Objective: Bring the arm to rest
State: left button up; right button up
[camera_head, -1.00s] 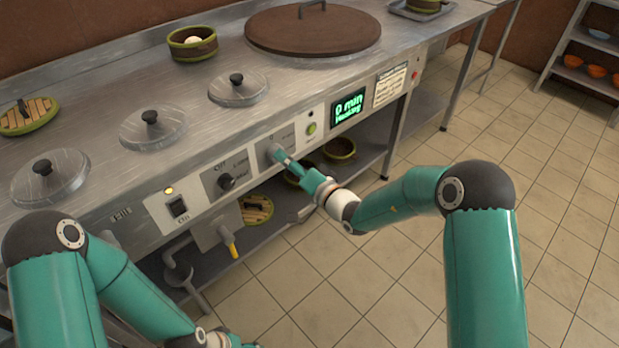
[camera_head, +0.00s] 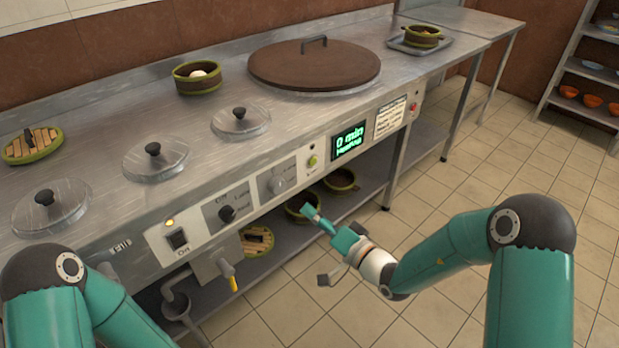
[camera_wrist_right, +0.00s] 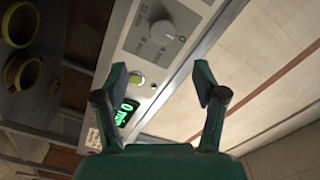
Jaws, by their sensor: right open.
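My right gripper (camera_head: 315,219) is in front of the stove's control panel, apart from it, with nothing between its fingers. In the right wrist view its two fingers (camera_wrist_right: 160,85) are spread apart. The grey timer knob (camera_head: 277,184) is on the panel and also shows in the right wrist view (camera_wrist_right: 163,33). My left arm comes in at the lower left, and its gripper is outside the picture.
A green display (camera_head: 349,141) reads 0 min. Bowls sit on the lower shelf. Tiled floor lies clear at right.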

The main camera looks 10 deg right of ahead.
jog(key=s+a+f+n+g+y, duration=0.1)
jog(key=s+a+f+g, duration=0.25)
jog(key=s+f, duration=0.2)
jog(key=s+a+f+g+y, duration=0.1)
jog(key=s+a+f+g, duration=0.25)
jog(key=s+g, duration=0.2)
jog(key=s+d+f+n+g+h, duration=0.1)
jog(key=s+d+f+g+h, duration=0.15)
jog(key=s+f, duration=0.35)
jog(key=s+d+f+g+h, duration=0.1)
jog(key=s+f+g, duration=0.25)
jog(key=s, duration=0.45)
jog(key=s+d+f+h, duration=0.4)
jog(key=d+f+h, duration=0.1)
jog(key=d+f, duration=0.3)
notch_tip(320, 180, up, 28)
jog(key=t+p, duration=0.1)
jog(key=p, duration=2.6)
jog(key=shift+w+d+n+p, duration=0.2)
jog(key=shift+w+n+p, duration=0.05)
jog(key=shift+n+p, duration=0.1)
jog(key=shift+f, duration=0.15)
